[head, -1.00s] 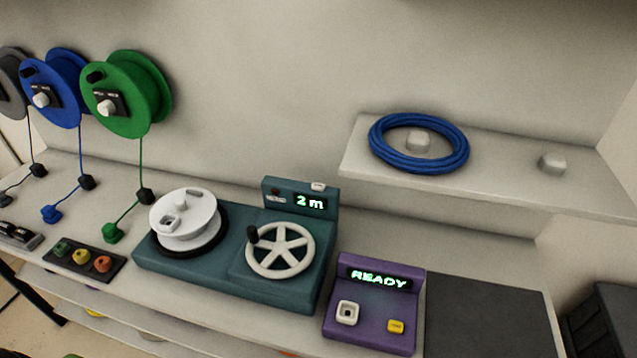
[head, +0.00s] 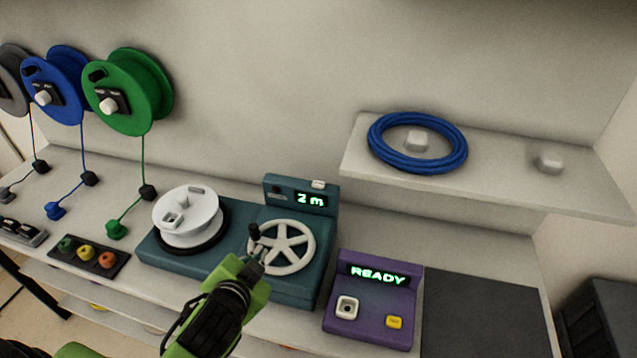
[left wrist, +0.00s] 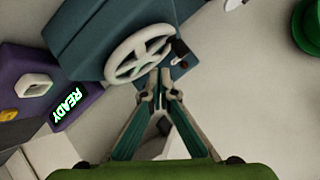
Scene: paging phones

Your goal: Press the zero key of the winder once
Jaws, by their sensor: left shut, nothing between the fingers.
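The winder (head: 170,257) is a teal machine on the bench with a white reel (head: 187,216) and a white hand wheel (head: 285,247). Its raised display (head: 310,200) reads 2 m. A small white key (head: 318,184) sits on top of the display housing; I cannot read a label on it. My left gripper (head: 257,258) is shut and empty, in front of the hand wheel near its black knob (head: 254,232). In the left wrist view the fingertips (left wrist: 158,90) lie just below the wheel (left wrist: 139,54); I cannot tell if they touch it. My right gripper is not in view.
A purple box (head: 368,325) reading READY stands right of the winder, beside a dark mat (head: 485,310). A shelf (head: 500,180) with a blue cable coil (head: 385,155) is above. Cable reels (head: 150,85) hang at the left. A button tray (head: 88,258) lies left of the winder.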

